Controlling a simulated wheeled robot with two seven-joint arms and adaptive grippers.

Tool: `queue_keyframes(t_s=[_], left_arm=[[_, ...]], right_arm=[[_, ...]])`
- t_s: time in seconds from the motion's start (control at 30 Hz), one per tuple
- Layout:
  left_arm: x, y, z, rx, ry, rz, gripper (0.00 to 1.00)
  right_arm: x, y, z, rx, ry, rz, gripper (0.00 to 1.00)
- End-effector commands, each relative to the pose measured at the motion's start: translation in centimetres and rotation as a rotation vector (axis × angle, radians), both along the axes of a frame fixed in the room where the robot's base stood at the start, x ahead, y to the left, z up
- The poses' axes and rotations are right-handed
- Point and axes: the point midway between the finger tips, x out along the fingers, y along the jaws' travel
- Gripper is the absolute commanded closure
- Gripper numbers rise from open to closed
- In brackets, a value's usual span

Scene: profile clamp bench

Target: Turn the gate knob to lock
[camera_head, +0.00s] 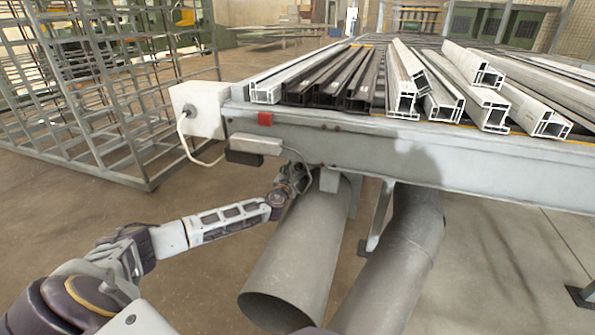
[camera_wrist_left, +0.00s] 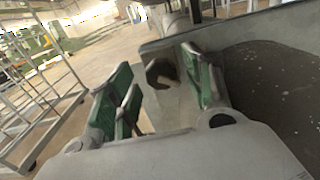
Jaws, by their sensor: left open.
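My left gripper (camera_head: 303,176) reaches under the front edge of the bench, at the top of the left grey duct pipe (camera_head: 290,255). In the left wrist view its two green-padded fingers (camera_wrist_left: 160,88) stand apart, open. A dark, roughly hexagonal knob (camera_wrist_left: 162,72) shows between the fingers, near a pale grey plate. I cannot tell whether the fingers touch it. In the head view the knob is hidden or too small to make out beside the gripper. My right gripper is not in view.
The bench (camera_head: 380,150) carries several white and dark profiles. A white box (camera_head: 199,109) with a cable hangs at its left corner. A second duct pipe (camera_head: 400,260) stands right of the first. A wire rack (camera_head: 95,90) stands at left; the floor between is clear.

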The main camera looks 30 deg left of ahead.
Motion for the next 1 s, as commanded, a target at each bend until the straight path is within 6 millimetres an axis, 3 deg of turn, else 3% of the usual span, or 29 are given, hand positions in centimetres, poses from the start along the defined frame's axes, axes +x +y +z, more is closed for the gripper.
queue_keyframes(t_s=[0.2, 0.57, 0.9, 1.0], left_arm=[[1.02, 0.16, 0.01, -0.001, 0.000, -0.001, 0.49], [1.17, 0.21, 0.02, 0.000, 0.000, -0.001, 0.49], [1.16, 0.26, 0.02, 0.000, 0.000, 0.000, 0.90], [1.16, 0.29, 0.03, 0.001, 0.000, 0.000, 0.91]], right_arm=[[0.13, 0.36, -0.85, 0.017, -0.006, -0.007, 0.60], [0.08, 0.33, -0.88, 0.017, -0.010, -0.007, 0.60], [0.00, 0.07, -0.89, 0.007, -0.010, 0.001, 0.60], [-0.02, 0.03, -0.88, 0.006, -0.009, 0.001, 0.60]])
